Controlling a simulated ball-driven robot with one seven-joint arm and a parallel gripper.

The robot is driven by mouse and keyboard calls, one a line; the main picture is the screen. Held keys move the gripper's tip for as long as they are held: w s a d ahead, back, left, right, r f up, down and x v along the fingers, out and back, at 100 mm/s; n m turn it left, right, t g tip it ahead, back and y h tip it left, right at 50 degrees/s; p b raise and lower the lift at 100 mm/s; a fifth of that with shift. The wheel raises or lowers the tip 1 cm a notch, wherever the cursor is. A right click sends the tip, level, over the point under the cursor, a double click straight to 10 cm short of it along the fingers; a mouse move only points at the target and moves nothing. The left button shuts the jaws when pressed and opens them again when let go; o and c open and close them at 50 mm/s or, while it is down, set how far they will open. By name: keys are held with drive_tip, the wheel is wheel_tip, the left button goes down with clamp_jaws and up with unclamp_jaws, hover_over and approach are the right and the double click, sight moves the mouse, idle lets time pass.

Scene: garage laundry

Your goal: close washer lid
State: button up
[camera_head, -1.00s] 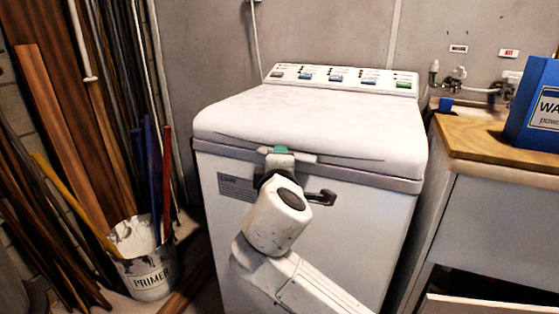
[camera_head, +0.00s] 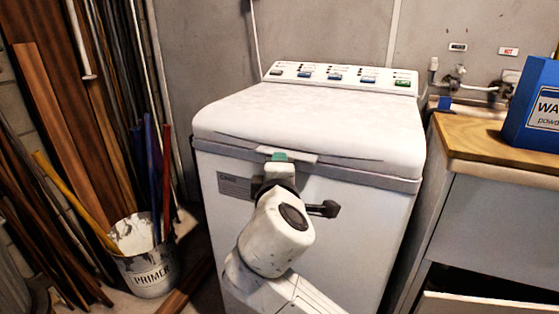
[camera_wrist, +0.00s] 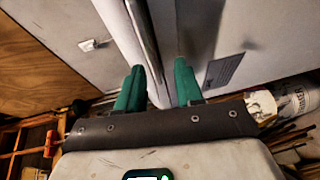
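The white washer (camera_head: 310,225) stands in the middle of the head view. Its white lid (camera_head: 310,115) lies down flat over the top, with a thin dark seam along the front edge. My gripper (camera_head: 278,157) is at the front edge of the lid, near the small lip in the middle. In the wrist view my gripper (camera_wrist: 160,75) has its two green fingers apart, with the washer's front edge showing between and beyond them. I see nothing held. Whether the fingertips touch the lid cannot be told.
A wooden counter (camera_head: 470,140) with a blue powder box (camera_head: 535,105) stands close on the right. A primer bucket (camera_head: 148,272) holding sticks stands on the floor at the left, beside leaning boards (camera_head: 70,130). A control panel (camera_head: 340,78) runs along the washer's back.

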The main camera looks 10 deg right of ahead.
drive_tip(key=p+v, duration=0.1)
drive_tip(key=v, duration=0.5)
drive_tip(key=shift+s, duration=0.45)
drive_tip(key=shift+a, duration=0.1)
drive_tip(key=s+d+f+m+g+y, duration=0.1)
drive_tip(key=s+d+f+m+g, duration=0.2)
drive_tip(key=f, duration=0.4)
drive_tip(key=s+d+f+m+g, duration=0.2)
drive_tip(key=s+f, duration=0.2)
drive_tip(key=f, duration=0.3)
drive_tip(key=s+d+f+m+g+y, duration=0.1)
drive_tip(key=s+d+f+m+g, duration=0.2)
drive_tip(key=f, duration=0.5)
drive_tip(key=s+d+f+m+g+y, duration=0.1)
drive_tip(key=s+d+f+m+g, duration=0.15)
drive_tip(key=s+f, duration=0.4)
drive_tip(key=s+d+f+m+g, duration=0.2)
drive_tip(key=s+d+f, duration=0.15)
drive_tip(key=s, duration=0.65)
drive_tip(key=s+d+f+m+g+y, duration=0.1)
drive_tip(key=s+d+f+m+g, duration=0.15)
drive_tip(key=s+f, duration=0.45)
wheel_tip(320, 180, up, 26)
drive_tip(key=s+p, duration=0.3)
drive_tip(key=p, duration=2.1)
drive_tip(key=shift+d+p, duration=0.3)
drive_tip(key=shift+p, duration=0.05)
